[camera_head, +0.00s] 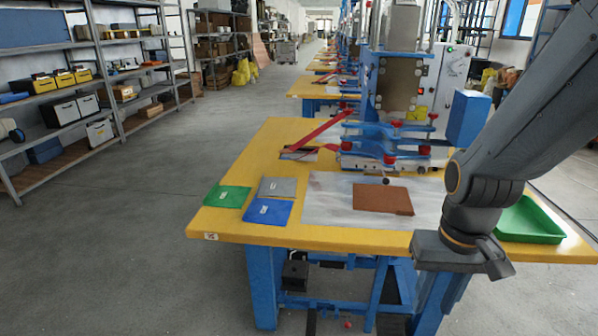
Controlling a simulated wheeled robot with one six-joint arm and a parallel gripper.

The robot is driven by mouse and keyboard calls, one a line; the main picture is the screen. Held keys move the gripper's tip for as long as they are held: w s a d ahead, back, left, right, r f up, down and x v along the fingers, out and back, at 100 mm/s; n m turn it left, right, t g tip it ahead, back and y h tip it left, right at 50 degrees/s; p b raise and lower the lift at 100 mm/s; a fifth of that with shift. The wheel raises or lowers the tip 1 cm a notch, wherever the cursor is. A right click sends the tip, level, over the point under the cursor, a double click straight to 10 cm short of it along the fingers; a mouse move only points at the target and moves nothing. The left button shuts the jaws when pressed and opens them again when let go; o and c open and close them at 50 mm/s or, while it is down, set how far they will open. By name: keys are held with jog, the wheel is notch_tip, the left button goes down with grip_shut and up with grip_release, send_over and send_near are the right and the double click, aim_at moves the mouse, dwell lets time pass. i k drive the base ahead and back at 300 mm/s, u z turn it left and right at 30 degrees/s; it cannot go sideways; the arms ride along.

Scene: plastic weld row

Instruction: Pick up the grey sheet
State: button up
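The grey sheet (277,187) lies flat on the yellow table (265,231), left of the silver work plate. A blue sheet (268,211) lies just in front of it and a green sheet (228,196) lies to its left. My gripper (497,262) is at the right, near the table's front edge, well away from the grey sheet. Its fingers point down and to the right. I cannot tell whether it is open or shut. No sheet shows in it.
A brown sheet (382,198) lies on the silver plate (330,207). The blue welding machine (395,135) stands behind it, with a red lever (322,131) reaching left. A green tray (527,222) is at the right. The floor left of the table is clear; shelves (75,85) stand beyond.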

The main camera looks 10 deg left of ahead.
aim_at(283, 187)
jog(key=u, duration=2.05)
jog(key=i, duration=3.3)
jog(key=z, duration=3.5)
jog(key=i, duration=0.5)
jog(key=z, duration=0.05)
